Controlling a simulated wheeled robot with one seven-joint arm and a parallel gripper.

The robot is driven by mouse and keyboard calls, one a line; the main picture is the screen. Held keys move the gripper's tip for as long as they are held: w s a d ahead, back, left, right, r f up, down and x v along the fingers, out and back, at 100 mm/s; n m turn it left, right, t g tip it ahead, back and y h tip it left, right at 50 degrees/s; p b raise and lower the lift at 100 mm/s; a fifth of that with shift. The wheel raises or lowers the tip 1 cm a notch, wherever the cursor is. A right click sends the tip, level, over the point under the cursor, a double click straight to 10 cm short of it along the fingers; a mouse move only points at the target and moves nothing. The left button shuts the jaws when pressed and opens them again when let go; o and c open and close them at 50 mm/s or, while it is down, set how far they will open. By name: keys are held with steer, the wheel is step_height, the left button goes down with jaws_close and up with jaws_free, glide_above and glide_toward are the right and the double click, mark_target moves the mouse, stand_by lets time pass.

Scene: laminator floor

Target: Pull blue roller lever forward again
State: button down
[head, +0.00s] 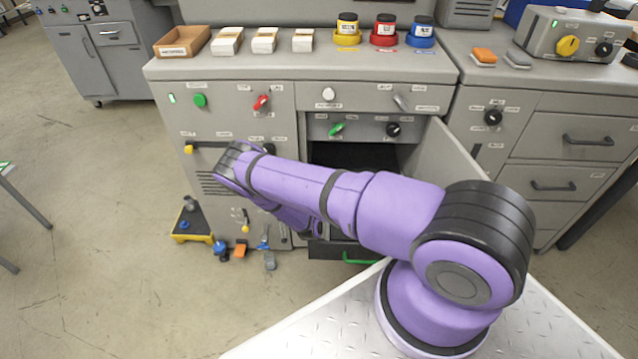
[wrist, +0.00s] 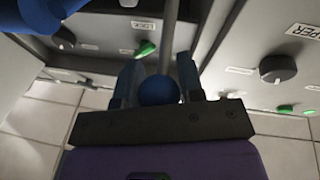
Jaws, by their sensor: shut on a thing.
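In the wrist view, the blue ball knob (wrist: 158,91) of the roller lever sits between the two blue fingers of my gripper (wrist: 157,84). The fingers are closed around the knob. A grey lever rod (wrist: 170,35) runs from the knob toward the top of the picture. In the head view, my purple arm reaches across the front of the grey machine (head: 225,110) and bends down low. My gripper and the held knob are hidden behind the arm there, so the lever's exact angle cannot be told.
A dark open compartment (head: 350,155) has its door (head: 450,160) swung out right. A green handle (head: 360,260) is low at the front. A yellow-edged stand (head: 192,222) and small coloured blocks are at the machine's foot. Open floor (head: 90,250) lies left.

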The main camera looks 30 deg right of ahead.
steer(key=c, duration=0.8)
jaws_free()
steer(key=shift+f, duration=0.1)
steer(key=shift+o, duration=0.2)
